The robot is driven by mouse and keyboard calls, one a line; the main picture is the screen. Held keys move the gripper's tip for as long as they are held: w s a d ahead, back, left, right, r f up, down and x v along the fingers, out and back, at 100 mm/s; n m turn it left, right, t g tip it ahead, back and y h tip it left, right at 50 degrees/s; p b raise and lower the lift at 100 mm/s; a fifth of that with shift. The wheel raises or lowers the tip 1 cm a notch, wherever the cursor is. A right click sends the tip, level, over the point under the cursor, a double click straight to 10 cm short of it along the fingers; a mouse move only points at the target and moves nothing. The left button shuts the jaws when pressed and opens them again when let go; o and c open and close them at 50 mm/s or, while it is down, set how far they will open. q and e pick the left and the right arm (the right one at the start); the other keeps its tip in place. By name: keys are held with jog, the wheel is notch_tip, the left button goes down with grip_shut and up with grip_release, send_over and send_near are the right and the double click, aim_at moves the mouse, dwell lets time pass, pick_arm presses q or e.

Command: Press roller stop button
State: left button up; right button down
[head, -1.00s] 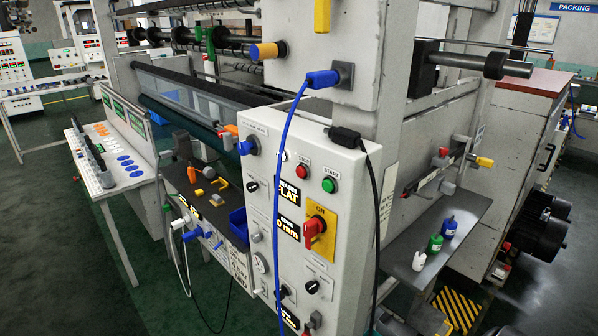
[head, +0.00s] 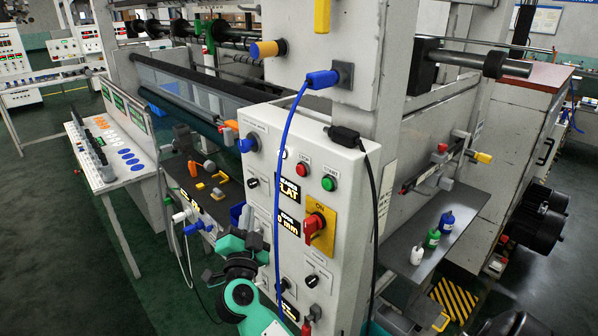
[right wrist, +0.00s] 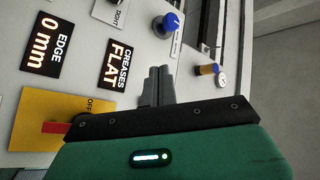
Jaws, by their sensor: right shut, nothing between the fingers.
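The red stop button (head: 302,170) sits on the upper front of the white control panel (head: 345,235), under a STOP label. The green start button (head: 328,183) is to its right. My right gripper (head: 251,218) is in front of the panel's lower left side, below and left of the stop button and apart from it. In the right wrist view its two grey fingers (right wrist: 158,85) are shut together and empty, seen over the panel near the CREASES FLAT display (right wrist: 115,64). The stop button does not show in that view. My left gripper is not in view.
A blue cable (head: 282,150) hangs down the panel's front, close to my right gripper. A red rotary switch (head: 313,225) on a yellow plate and a blue knob (head: 247,145) stick out from the panel. A black cable (head: 374,200) runs down its right side.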

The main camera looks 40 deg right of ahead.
aim_at(301, 170)
jog(key=s+d+r+m+g, duration=0.1)
jog(key=s+r+m, duration=0.1)
jog(key=r, duration=0.5)
jog(key=shift+s+d+m, duration=0.15)
jog(key=shift+s+m, duration=0.15)
jog(key=shift+s, duration=0.3)
jog(key=d, duration=0.8)
jog(key=shift+w+d+p, duration=0.35)
jog(key=shift+d, duration=0.05)
dwell(1.1)
